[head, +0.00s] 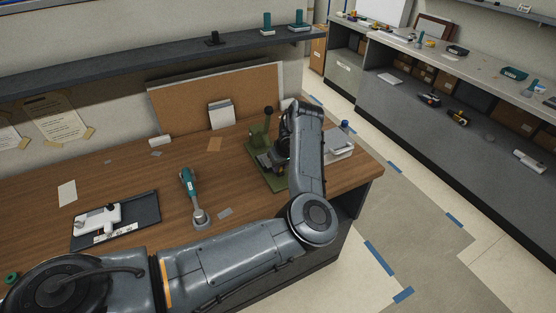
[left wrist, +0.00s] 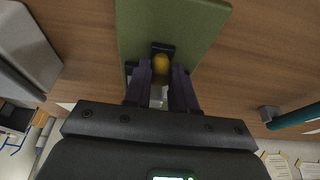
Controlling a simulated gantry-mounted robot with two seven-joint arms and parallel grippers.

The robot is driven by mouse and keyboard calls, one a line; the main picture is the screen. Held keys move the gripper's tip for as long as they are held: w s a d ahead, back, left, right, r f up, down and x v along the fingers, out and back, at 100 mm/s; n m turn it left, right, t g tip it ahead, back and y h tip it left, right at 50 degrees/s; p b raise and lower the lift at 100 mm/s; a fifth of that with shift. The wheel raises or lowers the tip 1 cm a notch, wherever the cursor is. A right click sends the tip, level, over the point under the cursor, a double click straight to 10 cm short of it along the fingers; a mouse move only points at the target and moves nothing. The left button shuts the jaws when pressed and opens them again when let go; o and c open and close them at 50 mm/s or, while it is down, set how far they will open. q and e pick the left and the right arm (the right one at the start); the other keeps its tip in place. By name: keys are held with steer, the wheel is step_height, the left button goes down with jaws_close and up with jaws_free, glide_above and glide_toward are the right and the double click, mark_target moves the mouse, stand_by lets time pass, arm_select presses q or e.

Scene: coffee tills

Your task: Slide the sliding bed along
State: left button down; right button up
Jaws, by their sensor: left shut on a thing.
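A green machine (head: 262,140) with an upright post and a black ball-topped lever stands on the wooden bench. Its flat green base (left wrist: 170,22) fills the top middle of the left wrist view. My left gripper (left wrist: 163,82) is low over this base, its two fingers shut around a small part with a yellow knob (left wrist: 160,64) and a dark block, which I take as the grip of the sliding bed. In the head view my left arm hides much of the machine and the sliding bed. My right gripper is not in view.
A teal-handled tool (head: 189,184) and a black tray (head: 142,216) with a white device lie to the left. A pale box-like item (head: 338,146) stands right of the machine, near the bench's right edge. A corkboard (head: 190,97) leans behind.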

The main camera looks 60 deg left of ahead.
arm_select(q)
steer(key=shift+s+d+r+p, duration=0.1)
steer(key=shift+d+p, duration=0.55)
steer(key=shift+d, duration=0.6)
steer(key=shift+s+d+r+p, duration=0.1)
steer(key=shift+d+p, duration=0.5)
steer(key=shift+d, duration=0.6)
steer(key=c, duration=0.8)
jaws_free()
steer(key=shift+a+f, duration=0.1)
steer(key=shift+c, duration=0.2)
